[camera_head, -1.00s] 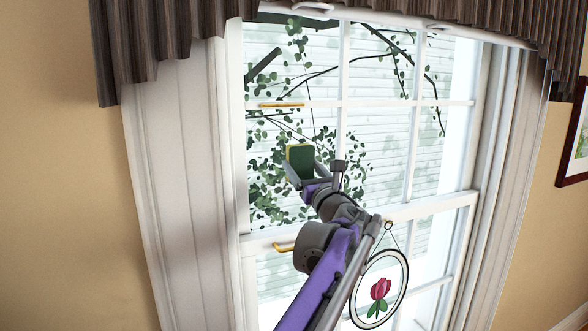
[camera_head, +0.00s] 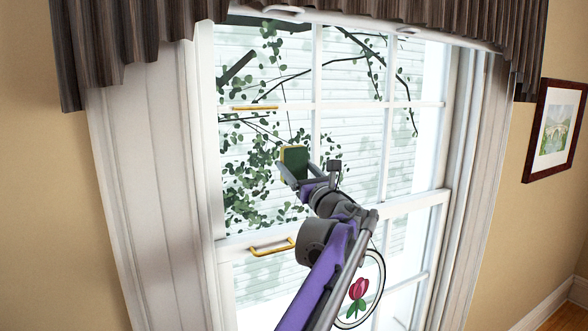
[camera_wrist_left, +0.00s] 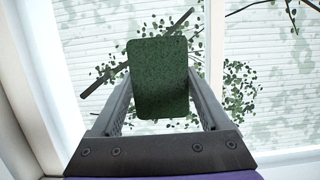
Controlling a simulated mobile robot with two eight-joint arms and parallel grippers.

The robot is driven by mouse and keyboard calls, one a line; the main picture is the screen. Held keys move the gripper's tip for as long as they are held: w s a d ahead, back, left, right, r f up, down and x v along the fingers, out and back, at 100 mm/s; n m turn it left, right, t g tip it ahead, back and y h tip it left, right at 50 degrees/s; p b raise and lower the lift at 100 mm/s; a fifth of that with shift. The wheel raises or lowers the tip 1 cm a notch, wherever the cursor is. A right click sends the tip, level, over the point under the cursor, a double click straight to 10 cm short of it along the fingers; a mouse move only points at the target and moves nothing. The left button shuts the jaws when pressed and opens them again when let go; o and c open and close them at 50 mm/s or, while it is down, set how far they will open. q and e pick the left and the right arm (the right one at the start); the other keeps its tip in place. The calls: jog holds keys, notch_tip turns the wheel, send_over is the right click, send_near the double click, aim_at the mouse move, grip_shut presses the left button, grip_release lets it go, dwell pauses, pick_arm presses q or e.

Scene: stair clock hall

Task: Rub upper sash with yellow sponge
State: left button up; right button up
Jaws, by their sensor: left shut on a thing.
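The yellow sponge (camera_head: 294,162) has a dark green face toward me and a thin yellow edge at its left. My left gripper (camera_head: 295,177) is shut on it and holds it up in front of the upper sash (camera_head: 316,105). In the left wrist view the sponge (camera_wrist_left: 158,78) sits between the two fingers, green face to the camera. The upper sash is white-framed with several panes and also shows in the wrist view (camera_wrist_left: 215,60). I cannot tell whether the sponge touches the glass. My right gripper is not in view.
A brass handle (camera_head: 272,247) is on the lower sash, and a yellow bar (camera_head: 255,108) is on the upper one. A round tulip ornament (camera_head: 359,292) hangs behind my left arm. A pleated valance (camera_head: 140,35) overhangs the top. A framed picture (camera_head: 555,128) hangs at right.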

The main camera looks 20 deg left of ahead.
pick_arm(q)
jog(key=shift+s+d, duration=0.25)
jog(key=shift+d, duration=0.15)
jog(key=shift+s+d, duration=1.6)
jog(key=shift+d, duration=0.15)
jog(key=shift+s+d, duration=0.1)
jog(key=shift+s+d, duration=0.95)
jog(key=shift+d, duration=0.2)
